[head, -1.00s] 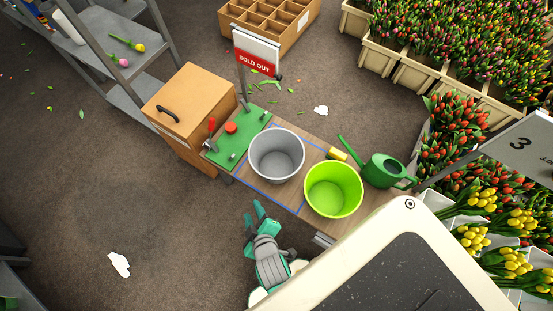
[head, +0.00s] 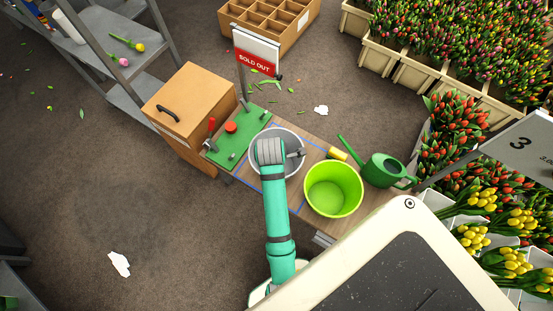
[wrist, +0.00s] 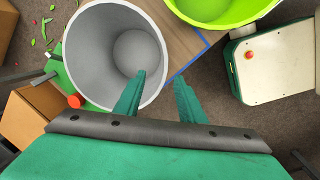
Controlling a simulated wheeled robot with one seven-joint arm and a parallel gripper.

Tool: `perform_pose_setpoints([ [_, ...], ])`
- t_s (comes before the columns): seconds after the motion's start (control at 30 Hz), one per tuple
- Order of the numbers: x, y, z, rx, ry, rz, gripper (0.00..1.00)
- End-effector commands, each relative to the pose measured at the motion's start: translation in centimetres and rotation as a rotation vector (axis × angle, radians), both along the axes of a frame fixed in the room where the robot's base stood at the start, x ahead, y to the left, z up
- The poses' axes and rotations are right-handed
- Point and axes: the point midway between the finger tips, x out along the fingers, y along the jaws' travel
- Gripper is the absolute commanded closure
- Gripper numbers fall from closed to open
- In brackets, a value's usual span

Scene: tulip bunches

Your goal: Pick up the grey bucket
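The grey bucket (head: 296,169) stands upright on the wooden table, partly covered by my arm in the head view. In the wrist view the bucket (wrist: 95,45) fills the upper left, and I look into its empty inside. My gripper (wrist: 159,76) is open. Its left finger shows over the bucket's inside and its right finger shows outside, so the rim lies between them in this view. I cannot tell whether either finger touches the bucket or how high they are.
A lime green bucket (head: 333,189) stands close to the right on the table, with a green watering can (head: 384,171) beyond it. A green board (head: 236,135) with a red knob and upright posts is at the left. A cardboard-brown cabinet (head: 188,95) stands further left.

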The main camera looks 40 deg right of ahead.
Motion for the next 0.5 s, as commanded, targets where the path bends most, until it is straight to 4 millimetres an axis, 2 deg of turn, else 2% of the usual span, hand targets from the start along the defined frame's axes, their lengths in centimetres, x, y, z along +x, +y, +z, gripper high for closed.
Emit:
perform_pose_setpoints([
  [0.3, 0.3, -0.6, -4.3, 0.002, 0.005, 0.001, 0.64],
  [0.5, 0.4, -0.8, -5.5, 0.001, 0.003, 0.001, 0.64],
])
